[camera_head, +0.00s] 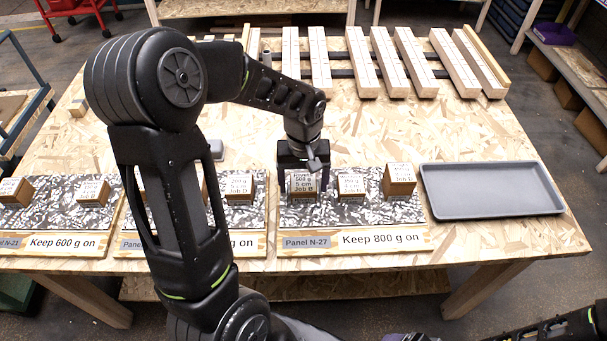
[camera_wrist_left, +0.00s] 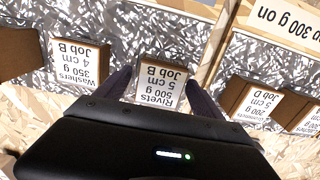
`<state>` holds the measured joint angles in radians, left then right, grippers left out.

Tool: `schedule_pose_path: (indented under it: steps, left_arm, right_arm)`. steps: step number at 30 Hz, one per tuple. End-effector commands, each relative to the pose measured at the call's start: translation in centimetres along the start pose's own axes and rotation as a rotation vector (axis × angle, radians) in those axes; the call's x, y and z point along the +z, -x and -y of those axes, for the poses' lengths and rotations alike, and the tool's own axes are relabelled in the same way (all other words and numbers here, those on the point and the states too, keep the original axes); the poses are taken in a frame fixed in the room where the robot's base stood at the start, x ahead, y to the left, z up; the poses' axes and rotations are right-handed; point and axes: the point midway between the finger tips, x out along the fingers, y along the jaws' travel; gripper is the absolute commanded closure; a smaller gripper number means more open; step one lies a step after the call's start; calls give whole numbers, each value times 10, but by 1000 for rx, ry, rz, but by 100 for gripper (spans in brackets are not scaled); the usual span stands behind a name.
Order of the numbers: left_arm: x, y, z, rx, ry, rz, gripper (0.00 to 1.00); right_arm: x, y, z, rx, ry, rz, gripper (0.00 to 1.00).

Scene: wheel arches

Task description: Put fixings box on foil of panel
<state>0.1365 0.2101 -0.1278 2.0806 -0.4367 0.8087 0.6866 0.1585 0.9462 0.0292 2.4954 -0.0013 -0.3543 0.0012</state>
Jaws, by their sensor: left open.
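Panel N-27 (camera_head: 330,214), a foil-faced panel marked "Keep 800 g on", lies at the front middle of the table. Three cardboard fixings boxes stand on its foil: a left one (camera_head: 302,190) marked 5 cm Job B, a middle one (camera_head: 351,188) and a right one (camera_head: 399,180). My left gripper (camera_head: 305,170) is over the left box. In the left wrist view its open fingers (camera_wrist_left: 160,88) are on either side of a box (camera_wrist_left: 160,82) labelled Rivets, 500 g, 5 cm, Job B. Contact cannot be told. My right gripper is out of view.
An empty grey tray (camera_head: 490,190) lies right of the panel. Two more foil panels with boxes lie to the left, partly behind my left arm. Wooden beams (camera_head: 388,62) line the back. A washers box (camera_wrist_left: 77,60) shows in the left wrist view.

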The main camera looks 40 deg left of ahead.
Motion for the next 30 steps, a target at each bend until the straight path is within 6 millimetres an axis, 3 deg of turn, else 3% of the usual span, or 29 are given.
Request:
schedule_pose_path:
  steps: [8, 21, 30]
  left_arm:
    - [-1, 29, -1, 3, 1, -4, 22]
    - [0, 112, 0, 1, 0, -2, 22]
    - [0, 123, 0, 0, 0, 0, 22]
  right_arm:
    - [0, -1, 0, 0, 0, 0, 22]
    - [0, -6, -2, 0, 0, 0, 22]
    - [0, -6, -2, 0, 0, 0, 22]
